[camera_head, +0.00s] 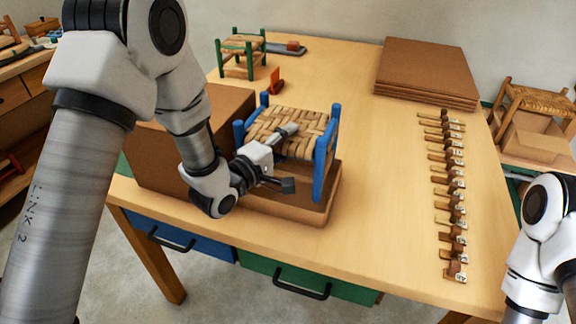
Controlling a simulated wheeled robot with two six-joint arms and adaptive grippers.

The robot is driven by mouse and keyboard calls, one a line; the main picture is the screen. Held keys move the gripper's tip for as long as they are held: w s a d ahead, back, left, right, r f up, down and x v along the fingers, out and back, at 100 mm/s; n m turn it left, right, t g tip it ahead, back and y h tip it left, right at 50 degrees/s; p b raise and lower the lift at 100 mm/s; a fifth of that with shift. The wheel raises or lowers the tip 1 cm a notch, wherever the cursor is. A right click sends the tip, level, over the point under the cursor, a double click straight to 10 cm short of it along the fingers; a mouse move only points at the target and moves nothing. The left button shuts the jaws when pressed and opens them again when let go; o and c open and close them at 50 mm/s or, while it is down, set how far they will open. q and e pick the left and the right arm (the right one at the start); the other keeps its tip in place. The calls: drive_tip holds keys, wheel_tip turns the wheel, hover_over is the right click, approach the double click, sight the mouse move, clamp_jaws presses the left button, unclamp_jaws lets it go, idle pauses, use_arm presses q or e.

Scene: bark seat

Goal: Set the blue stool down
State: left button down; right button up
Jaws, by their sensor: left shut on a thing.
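The blue stool (328,150) has blue legs and a woven bark seat (288,131). It is in the middle of the head view, over a low cardboard tray or box (318,208) near the table's front edge. My left gripper (290,157) is at the near side of the stool and is shut on it. The gripper and wrist hide part of the near side of the stool. I cannot tell whether the stool's feet touch the tray. My right arm shows at the lower right, but its gripper is out of view.
A large cardboard box (159,158) stands left of the stool. A green-legged stool (240,50) and a small red object (275,81) are behind. Stacked brown sheets (426,68) lie at the back right. A row of small tagged wooden pieces (447,180) lines the right; table between is clear.

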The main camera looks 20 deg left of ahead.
use_arm(q)
wheel_tip(320, 180, down, 5)
drive_tip(key=shift+w+r, duration=0.1)
drive_tip(key=shift+r, duration=0.1)
drive_tip(key=shift+f, duration=0.15)
drive_tip(key=c, duration=0.6)
unclamp_jaws()
drive_tip(key=shift+c, duration=0.2)
